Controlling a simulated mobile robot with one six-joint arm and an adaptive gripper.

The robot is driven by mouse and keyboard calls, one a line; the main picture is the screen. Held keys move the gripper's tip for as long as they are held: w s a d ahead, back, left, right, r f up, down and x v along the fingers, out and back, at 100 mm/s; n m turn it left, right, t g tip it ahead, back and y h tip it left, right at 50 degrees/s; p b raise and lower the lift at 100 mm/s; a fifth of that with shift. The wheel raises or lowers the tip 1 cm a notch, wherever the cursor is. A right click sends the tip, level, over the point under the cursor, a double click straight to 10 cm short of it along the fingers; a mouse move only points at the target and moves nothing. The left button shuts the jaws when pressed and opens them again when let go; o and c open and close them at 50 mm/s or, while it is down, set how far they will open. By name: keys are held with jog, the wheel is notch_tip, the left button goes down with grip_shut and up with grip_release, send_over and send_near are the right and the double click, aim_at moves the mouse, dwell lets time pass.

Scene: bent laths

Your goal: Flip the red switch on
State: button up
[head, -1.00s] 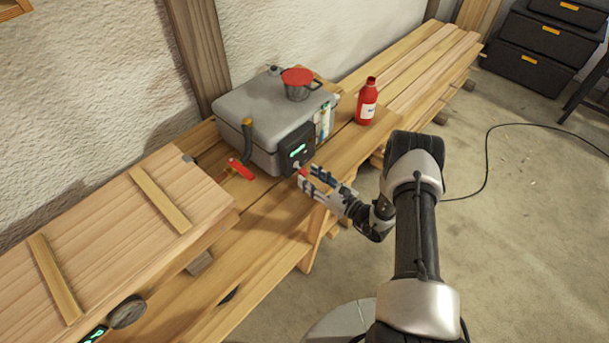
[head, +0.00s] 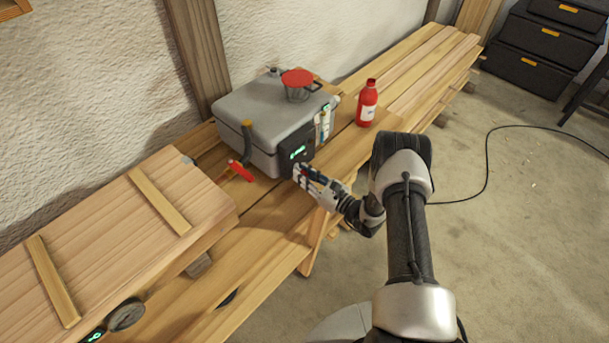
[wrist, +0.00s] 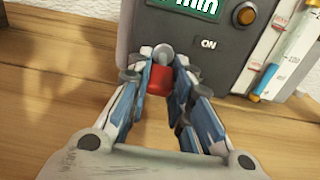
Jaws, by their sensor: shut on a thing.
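The red switch (wrist: 159,78) is on the lower front of a dark control panel (wrist: 225,45), with a grey round end above it and an "ON" label to its upper right. My gripper (wrist: 163,82) is at the panel, its fingers shut on the red switch from both sides. In the head view my gripper (head: 302,175) reaches the panel's lower edge from the right. The panel, with a lit green display (head: 298,152), is on the front of a grey box (head: 262,115) on the wooden bench. The fingers cover the switch's sides, and its setting is unclear.
A red-handled tool (head: 240,171) lies left of the panel. A gauge with a yellow-tipped blue stick (wrist: 284,62) is right of the panel. Wooden boards (head: 110,240) lie at left.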

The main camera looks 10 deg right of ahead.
grip_shut()
jog(key=r+g+h+p, duration=0.1)
jog(key=p, duration=0.1)
jog(key=shift+d+r+p, duration=0.1)
jog(key=shift+p, duration=0.3)
jog(key=g+p, duration=0.1)
jog(key=g+h+p, duration=0.1)
jog(key=shift+s+r+g+h, duration=0.1)
jog(key=shift+r+g+h, duration=0.2)
jog(key=shift+r, duration=0.1)
jog(key=shift+g+h+p, duration=0.4)
jog(key=shift+g+p, duration=0.1)
jog(key=shift+p, duration=0.25)
jog(key=o, duration=0.7)
grip_release()
